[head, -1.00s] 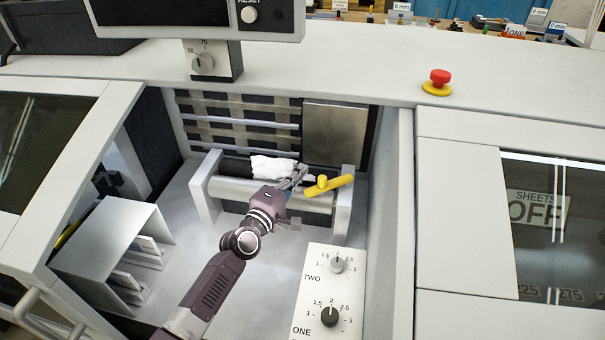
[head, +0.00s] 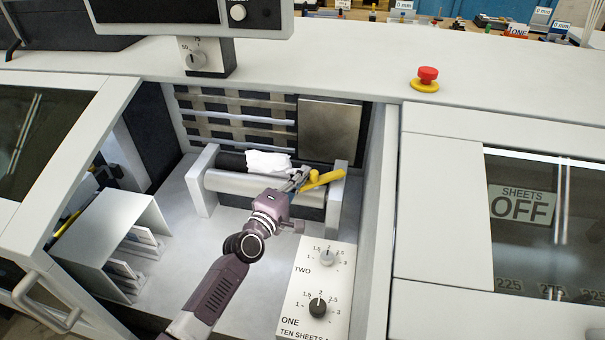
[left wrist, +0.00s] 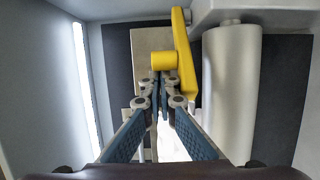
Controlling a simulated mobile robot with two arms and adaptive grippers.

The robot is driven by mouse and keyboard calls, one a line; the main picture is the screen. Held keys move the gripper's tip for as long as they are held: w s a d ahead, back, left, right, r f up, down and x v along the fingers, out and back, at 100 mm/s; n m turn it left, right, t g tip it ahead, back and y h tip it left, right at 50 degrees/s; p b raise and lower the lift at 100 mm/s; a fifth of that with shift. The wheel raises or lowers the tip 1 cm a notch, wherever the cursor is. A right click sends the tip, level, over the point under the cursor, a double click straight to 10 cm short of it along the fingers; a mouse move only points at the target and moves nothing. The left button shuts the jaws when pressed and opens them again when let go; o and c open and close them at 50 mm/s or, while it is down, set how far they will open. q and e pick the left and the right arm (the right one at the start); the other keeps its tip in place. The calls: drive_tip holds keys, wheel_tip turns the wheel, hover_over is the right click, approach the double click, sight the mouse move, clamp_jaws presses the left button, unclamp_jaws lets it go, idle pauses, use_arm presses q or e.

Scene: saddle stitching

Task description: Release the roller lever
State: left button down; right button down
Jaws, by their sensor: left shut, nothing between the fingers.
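The yellow roller lever (head: 326,178) sits at the right end of the grey roller (head: 250,185). In the left wrist view the lever's long arm (left wrist: 184,55) runs beside the roller, and its round knob (left wrist: 163,61) sticks out towards my fingers. My left gripper (head: 304,177) reaches in from the front, just left of the knob. In the left wrist view its fingertips (left wrist: 164,84) are together, empty, right at the knob's near side. Whether they touch the knob I cannot tell. My right gripper is not in view.
A crumpled white cloth or paper (head: 268,161) lies behind the roller. A panel with two black and grey dials (head: 318,307) stands in front at the right. A grey metal cover (head: 110,225) stands at the left. Side walls enclose the bay. A red stop button (head: 427,75) is up on the right.

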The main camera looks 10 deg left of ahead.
use_arm(q)
drive_tip(key=shift+s+d+r+n+y+p, duration=0.1)
drive_tip(key=shift+s+d+n+y+p, duration=0.1)
drive_tip(key=shift+n+y+p, duration=0.4)
drive_tip(key=shift+s+t+y+p, duration=0.1)
drive_tip(key=shift+t+y+p, duration=0.25)
drive_tip(key=shift+y, duration=0.25)
drive_tip(key=shift+n, duration=0.3)
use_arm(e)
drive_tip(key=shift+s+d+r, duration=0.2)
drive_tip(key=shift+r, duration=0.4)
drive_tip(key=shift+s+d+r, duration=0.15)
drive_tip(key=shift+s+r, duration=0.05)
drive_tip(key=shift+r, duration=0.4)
